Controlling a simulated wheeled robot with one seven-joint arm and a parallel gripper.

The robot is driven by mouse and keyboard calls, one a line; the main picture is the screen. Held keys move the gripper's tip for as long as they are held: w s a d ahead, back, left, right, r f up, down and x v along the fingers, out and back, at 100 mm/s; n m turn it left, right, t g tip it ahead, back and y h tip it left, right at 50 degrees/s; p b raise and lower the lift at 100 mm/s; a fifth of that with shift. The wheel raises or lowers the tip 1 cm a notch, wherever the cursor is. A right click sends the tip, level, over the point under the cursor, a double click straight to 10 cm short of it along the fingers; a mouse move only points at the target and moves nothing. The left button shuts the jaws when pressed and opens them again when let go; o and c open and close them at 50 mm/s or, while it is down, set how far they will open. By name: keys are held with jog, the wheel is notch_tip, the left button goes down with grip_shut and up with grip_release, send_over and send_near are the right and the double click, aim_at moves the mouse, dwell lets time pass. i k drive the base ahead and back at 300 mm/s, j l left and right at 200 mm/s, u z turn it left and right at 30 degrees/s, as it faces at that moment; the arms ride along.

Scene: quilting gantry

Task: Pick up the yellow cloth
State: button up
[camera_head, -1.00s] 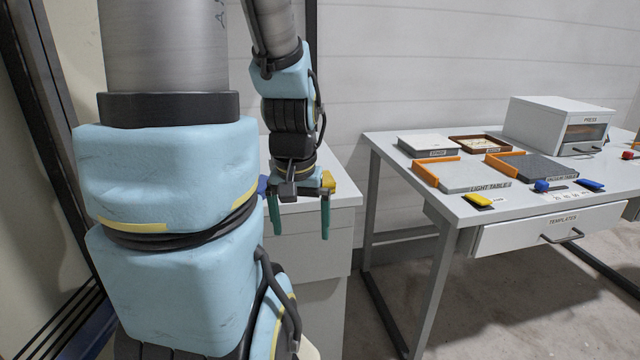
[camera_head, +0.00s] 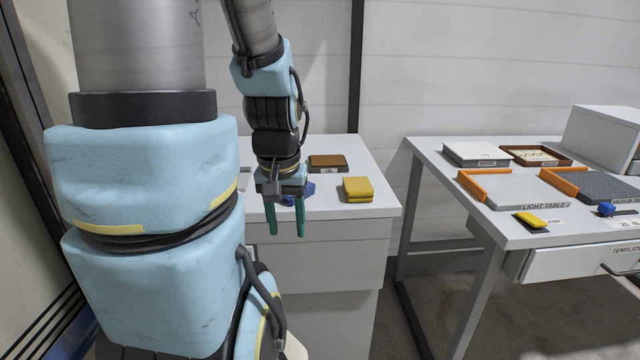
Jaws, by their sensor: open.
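The yellow cloth (camera_head: 357,189) lies folded in a small stack on top of the grey cabinet (camera_head: 325,260), near its right front corner. My gripper (camera_head: 286,228) hangs with its green fingers pointing down, left of the cloth and apart from it. The fingers are open with nothing between them. They show in front of the cabinet's front edge.
A blue object (camera_head: 307,190) is partly hidden behind my gripper. A brown block (camera_head: 328,162) lies behind the cloth. To the right, past a gap, a table (camera_head: 440,152) bears a light table (camera_head: 512,192), a yellow item (camera_head: 530,219), trays and a press (camera_head: 605,135).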

aim_at(355, 189)
jog(key=k+l+u, duration=0.1)
jog(key=u, duration=0.4)
jog(key=k+u, duration=0.2)
jog(key=u, duration=0.25)
jog(key=k+u, duration=0.2)
jog(key=u, duration=0.3)
jog(key=k+j, duration=0.15)
jog(key=k, duration=0.2)
